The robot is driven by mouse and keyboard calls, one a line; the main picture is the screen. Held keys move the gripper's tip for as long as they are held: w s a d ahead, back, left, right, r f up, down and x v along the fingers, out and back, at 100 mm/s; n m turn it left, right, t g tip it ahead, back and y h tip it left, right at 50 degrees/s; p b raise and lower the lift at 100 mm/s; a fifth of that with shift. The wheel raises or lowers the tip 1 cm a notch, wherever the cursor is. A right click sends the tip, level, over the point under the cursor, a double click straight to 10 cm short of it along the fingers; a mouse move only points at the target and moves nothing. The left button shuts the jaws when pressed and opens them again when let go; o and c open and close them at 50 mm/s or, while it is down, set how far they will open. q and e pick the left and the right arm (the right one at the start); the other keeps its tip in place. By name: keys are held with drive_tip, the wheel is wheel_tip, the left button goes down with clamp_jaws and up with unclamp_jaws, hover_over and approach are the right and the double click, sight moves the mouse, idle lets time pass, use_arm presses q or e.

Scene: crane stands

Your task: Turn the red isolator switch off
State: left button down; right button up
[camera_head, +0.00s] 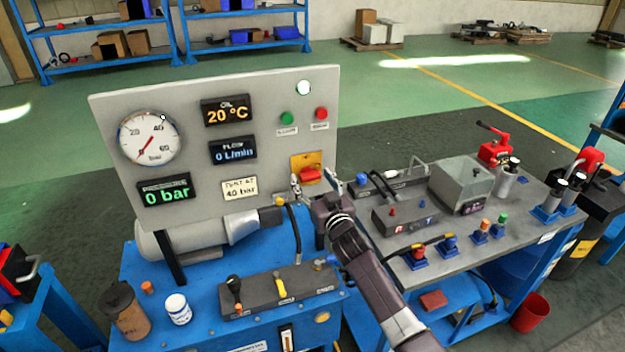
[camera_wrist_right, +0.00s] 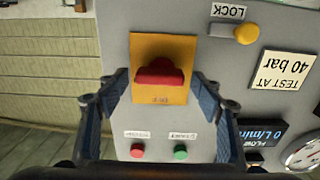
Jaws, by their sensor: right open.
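The red isolator switch (camera_head: 311,174) sits on a yellow plate (camera_head: 299,160) at the lower right of the grey upright panel (camera_head: 270,100). Its handle lies crosswise. In the right wrist view, which shows the panel upside down, the red switch (camera_wrist_right: 160,76) is between the fingers. My right gripper (camera_head: 314,183) is open in front of the switch. In the right wrist view my right gripper (camera_wrist_right: 160,84) has one finger on each side of the handle, with space between each finger and the handle. I cannot tell how deep the fingertips reach. My left gripper is not in view.
A green button (camera_head: 287,118) and a red button (camera_head: 321,114) are above the switch. A yellow knob by the LOCK label (camera_wrist_right: 246,34) is close to the plate. The blue bench (camera_head: 200,335) and a grey equipment table (camera_head: 490,255) stand below and right.

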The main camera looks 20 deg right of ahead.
drive_tip(key=shift+c, duration=0.7)
drive_tip(key=c, duration=1)
drive_tip(key=shift+n, duration=0.3)
drive_tip(key=n, duration=0.4)
drive_tip(key=shift+b, duration=0.35)
drive_tip(key=n, duration=0.4)
drive_tip(key=shift+a+n, duration=0.15)
drive_tip(key=shift+n, duration=0.25)
drive_tip(key=n, duration=0.4)
drive_tip(key=shift+f+n+b, duration=0.1)
drive_tip(key=shift+n+b, duration=0.2)
drive_tip(key=shift+b, duration=0.1)
drive_tip(key=shift+a+n, duration=0.15)
drive_tip(key=shift+n, duration=1.75)
